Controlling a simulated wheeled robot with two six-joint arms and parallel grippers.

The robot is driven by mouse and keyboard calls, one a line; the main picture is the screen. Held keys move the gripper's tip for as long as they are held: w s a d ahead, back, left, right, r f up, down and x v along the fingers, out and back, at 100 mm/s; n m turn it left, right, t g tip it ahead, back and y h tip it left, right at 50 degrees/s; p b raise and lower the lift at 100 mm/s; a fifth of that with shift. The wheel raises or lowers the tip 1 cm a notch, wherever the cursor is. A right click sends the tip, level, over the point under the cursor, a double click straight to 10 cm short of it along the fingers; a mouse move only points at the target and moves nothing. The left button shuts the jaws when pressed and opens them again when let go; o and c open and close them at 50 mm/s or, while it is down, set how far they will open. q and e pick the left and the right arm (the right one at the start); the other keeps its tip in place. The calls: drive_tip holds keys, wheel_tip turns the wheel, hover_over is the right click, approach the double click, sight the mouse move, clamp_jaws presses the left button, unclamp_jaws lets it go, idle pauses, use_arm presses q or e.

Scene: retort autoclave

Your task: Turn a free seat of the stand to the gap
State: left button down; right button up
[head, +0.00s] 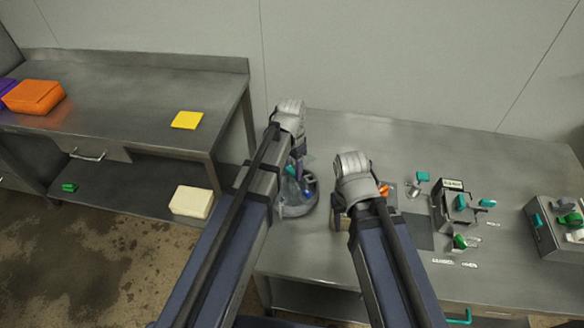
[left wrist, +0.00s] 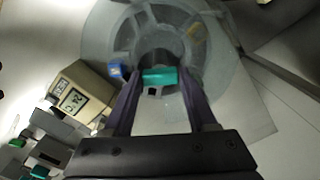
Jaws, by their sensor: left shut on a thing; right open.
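The round grey stand (head: 297,208) is on the steel table, partly hidden by my left arm in the head view. In the left wrist view the stand (left wrist: 105,30) shows as a wide ring with openings around a dark centre. My left gripper (head: 298,165) is over it, and its purple fingers (left wrist: 160,80) are shut on a teal piece (left wrist: 160,76) near the centre. I cannot tell which seats are free.
A beige device with a display (left wrist: 80,98) is close to the stand. Right of my right gripper are a black-fronted unit (head: 453,205), teal and green handled items, and a grey box (head: 553,235). A side bench (head: 120,95) holds an orange box (head: 34,96) and a yellow pad (head: 187,120).

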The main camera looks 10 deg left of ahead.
use_arm(q)
drive_tip(key=shift+m, duration=3.5)
drive_tip(key=shift+c, duration=1)
unclamp_jaws()
drive_tip(key=shift+r, duration=0.15)
wheel_tip(320, 180, up, 8)
drive_tip(key=p, duration=0.8)
drive_tip(key=shift+f, duration=0.2)
